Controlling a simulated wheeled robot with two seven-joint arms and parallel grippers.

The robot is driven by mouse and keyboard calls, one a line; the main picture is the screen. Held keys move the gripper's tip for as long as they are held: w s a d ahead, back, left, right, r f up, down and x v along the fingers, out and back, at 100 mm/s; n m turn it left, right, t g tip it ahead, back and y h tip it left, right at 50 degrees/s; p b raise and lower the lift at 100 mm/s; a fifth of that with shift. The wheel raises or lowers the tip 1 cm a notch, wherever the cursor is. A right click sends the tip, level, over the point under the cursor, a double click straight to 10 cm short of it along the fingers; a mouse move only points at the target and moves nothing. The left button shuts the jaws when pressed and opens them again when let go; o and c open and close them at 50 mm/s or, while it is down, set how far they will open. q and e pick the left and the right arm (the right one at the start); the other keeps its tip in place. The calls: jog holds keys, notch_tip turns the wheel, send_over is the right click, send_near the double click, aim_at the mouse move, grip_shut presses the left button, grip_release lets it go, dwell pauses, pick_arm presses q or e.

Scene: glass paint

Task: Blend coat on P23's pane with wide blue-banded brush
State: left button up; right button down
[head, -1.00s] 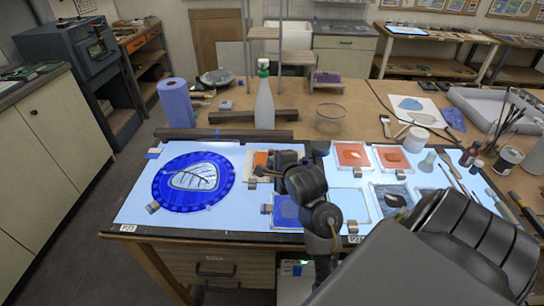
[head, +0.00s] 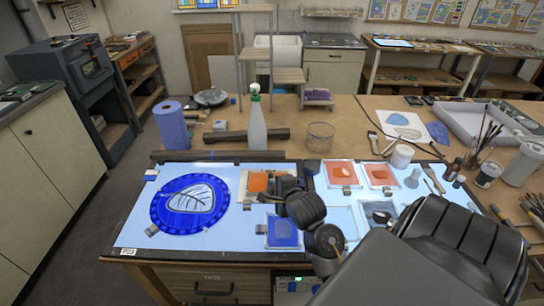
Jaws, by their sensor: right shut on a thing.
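P23's pane (head: 192,201), a round blue glass piece with a pale leaf in its middle, lies on the lit panel (head: 130,225) at the left of the bench. The P23 tag (head: 128,251) is at the panel's front left corner. My right gripper (head: 277,190) is to the right of the pane, apart from it, over the small tiles. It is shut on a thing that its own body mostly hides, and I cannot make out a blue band. My left gripper is not in view.
An orange tile (head: 257,183) and a blue tile (head: 283,232) lie close to my right gripper. A spray bottle (head: 257,122) and a blue paper roll (head: 171,126) stand behind the panel. Jars and brushes (head: 484,138) crowd the right side.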

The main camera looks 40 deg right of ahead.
jog(key=p, duration=0.1)
jog(key=s+d+p, duration=0.1)
jog(key=shift+s+d+f+p, duration=0.1)
jog(key=shift+s+d+p, duration=0.15)
jog(key=shift+p, duration=0.1)
jog(key=shift+s+d, duration=1.05)
jog(key=shift+d, duration=0.05)
jog(key=shift+r, duration=0.65)
jog(key=w+d, duration=0.1)
jog(key=w, duration=0.1)
jog(key=w+d, duration=0.1)
jog(key=d, duration=0.1)
jog(key=shift+w+d, duration=0.15)
jog(key=shift+w, duration=0.2)
